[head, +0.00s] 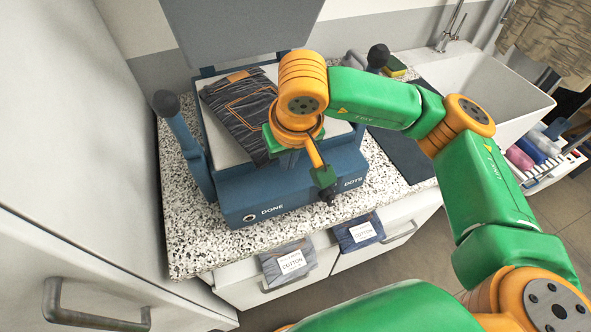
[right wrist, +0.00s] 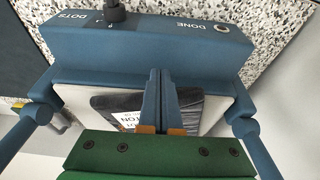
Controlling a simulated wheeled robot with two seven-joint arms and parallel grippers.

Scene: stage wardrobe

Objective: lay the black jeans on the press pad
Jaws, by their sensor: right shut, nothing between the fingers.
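The black jeans (head: 236,104), dark grey-black with orange stitching, lie folded and slanted on the pale press pad (head: 226,150). My right arm hides their right part in the head view. In the right wrist view part of the jeans (right wrist: 104,101) shows on the pad (right wrist: 75,97), with a white label partly behind the fingers. My right gripper (head: 289,158) is over the pad near its front edge. Its two fingers (right wrist: 162,72) are together with nothing between them. I cannot tell whether they touch the jeans. My left gripper is not in view.
The blue press (head: 240,197) stands on a speckled counter (head: 187,243), its lid (head: 240,25) raised. Black-knobbed side arms (head: 185,140) flank it. A black knob (right wrist: 116,14) sits on its front panel.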

